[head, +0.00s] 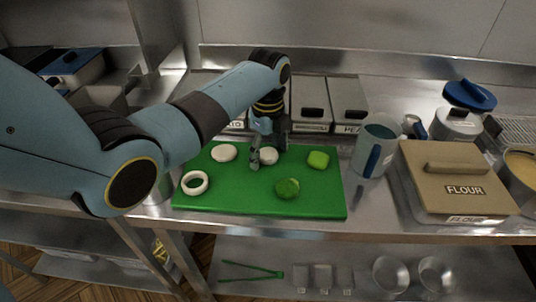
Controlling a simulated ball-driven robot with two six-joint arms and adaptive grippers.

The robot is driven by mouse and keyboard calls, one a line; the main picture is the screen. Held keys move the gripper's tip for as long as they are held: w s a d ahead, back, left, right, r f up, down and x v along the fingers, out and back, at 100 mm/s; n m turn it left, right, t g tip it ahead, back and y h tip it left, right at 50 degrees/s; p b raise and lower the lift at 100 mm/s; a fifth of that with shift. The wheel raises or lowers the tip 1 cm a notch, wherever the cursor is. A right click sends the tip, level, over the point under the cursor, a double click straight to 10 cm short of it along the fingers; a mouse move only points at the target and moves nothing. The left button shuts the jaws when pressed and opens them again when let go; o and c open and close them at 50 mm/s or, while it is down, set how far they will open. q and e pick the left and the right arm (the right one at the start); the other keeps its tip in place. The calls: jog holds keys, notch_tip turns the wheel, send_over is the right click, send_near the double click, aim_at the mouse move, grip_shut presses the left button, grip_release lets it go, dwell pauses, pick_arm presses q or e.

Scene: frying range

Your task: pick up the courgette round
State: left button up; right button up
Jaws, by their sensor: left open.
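A green cutting board (240,195) lies on the steel counter. A round green piece (287,189), which looks like the courgette round, lies near its front right. A lighter green, squarish piece (318,159) lies behind it to the right; I cannot tell for sure what it is. My left gripper (267,154) points down over the back middle of the board. It is open, with its fingers at either side of a white round piece (268,157); I cannot tell whether they touch it. My right gripper is out of view.
A white ring (195,183) and another white piece (223,152) lie on the board's left. Right of the board stand a grey-blue jug (375,146) and a flour box (455,178). Lidded containers (311,106) line the back. Green tongs (252,271) lie on the lower shelf.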

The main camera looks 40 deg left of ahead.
pick_arm(q)
jog(key=shift+c, duration=2.2)
jog(key=c, duration=0.4)
jog(key=shift+r, duration=0.1)
jog(key=shift+c, duration=0.6)
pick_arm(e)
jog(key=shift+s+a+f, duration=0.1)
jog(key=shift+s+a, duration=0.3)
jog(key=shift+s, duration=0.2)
